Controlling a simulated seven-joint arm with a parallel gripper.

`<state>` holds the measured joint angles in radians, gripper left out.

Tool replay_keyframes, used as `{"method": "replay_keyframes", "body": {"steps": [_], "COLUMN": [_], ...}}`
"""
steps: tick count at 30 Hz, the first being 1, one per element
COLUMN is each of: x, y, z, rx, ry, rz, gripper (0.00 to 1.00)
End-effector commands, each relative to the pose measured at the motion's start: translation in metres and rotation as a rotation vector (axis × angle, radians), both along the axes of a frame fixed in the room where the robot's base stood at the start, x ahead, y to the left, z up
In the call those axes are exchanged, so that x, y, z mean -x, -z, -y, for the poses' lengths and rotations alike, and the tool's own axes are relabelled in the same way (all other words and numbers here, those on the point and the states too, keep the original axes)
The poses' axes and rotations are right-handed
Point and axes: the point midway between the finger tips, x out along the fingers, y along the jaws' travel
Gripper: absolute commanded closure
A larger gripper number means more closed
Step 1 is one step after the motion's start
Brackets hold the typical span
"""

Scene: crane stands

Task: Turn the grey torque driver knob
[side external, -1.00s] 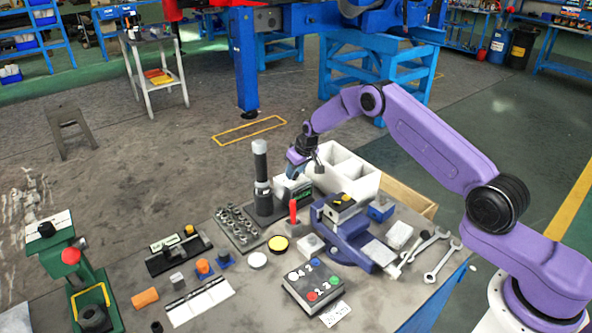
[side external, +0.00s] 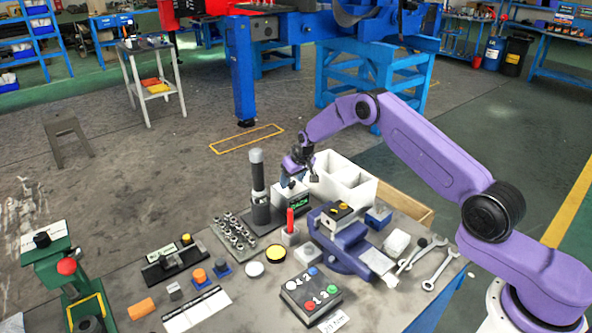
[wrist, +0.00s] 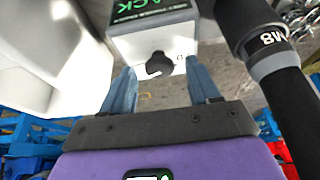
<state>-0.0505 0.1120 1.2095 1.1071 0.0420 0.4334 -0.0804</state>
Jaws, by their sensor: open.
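A dark grey knob (wrist: 160,65) sits on the face of a white box (wrist: 150,28) with a green-lettered dark display. The box also shows in the side view (side external: 290,201), where the knob is hard to make out. A tall dark torque driver (side external: 258,182) with a grey upper end stands left of the box; its shaft, marked M8, shows at right in the wrist view (wrist: 277,65). My gripper (wrist: 162,88) is open, its blue fingers apart on either side of the knob. I cannot tell whether they touch it. In the side view my gripper (side external: 288,181) is above the box.
White bins (side external: 342,178) stand close behind and right of my gripper. A red-handled tool (side external: 290,222) and a blue vise (side external: 340,240) stand in front of the box. A tray of sockets (side external: 233,234) lies left of the driver. Wrenches (side external: 432,262) lie at right.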

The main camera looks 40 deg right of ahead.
Motion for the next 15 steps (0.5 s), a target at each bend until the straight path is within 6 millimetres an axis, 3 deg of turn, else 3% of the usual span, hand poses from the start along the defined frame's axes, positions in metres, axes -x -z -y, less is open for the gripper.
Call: {"method": "replay_keyframes", "body": {"steps": [5,15], "x": [0.005,0.025], "y": [-0.015,-0.065], "z": [0.0,0.0], "rx": [0.0,0.0], "ry": [0.0,0.0], "rz": [0.002,0.003], "gripper": [0.39,0.39]}}
